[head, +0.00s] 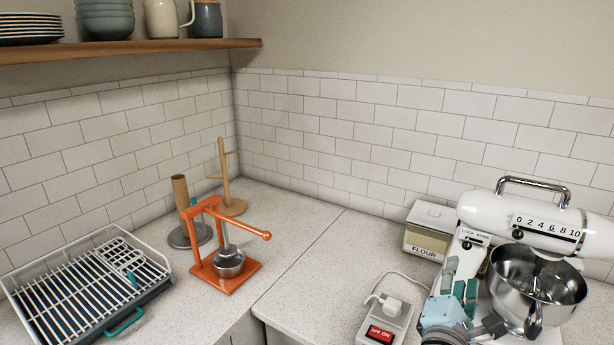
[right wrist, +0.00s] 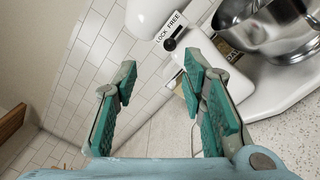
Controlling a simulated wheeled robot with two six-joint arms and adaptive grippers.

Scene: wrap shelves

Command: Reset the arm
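My right gripper (head: 459,282) is in front of the white stand mixer (head: 530,222), by its left side at the lower right of the head view. In the right wrist view the gripper's (right wrist: 160,90) two teal-padded fingers stand apart, with nothing held between them. Behind them show the mixer's lock lever and the steel bowl (right wrist: 265,28). I cannot tell whether a finger touches the mixer. My left gripper is not in view.
A flour box (head: 427,240) stands behind the gripper. A switch box (head: 384,325) with a plug is left of it. An orange press (head: 225,262), a paper-roll holder, a wooden mug tree (head: 225,180) and a dish rack (head: 85,285) stand left. The middle counter is clear.

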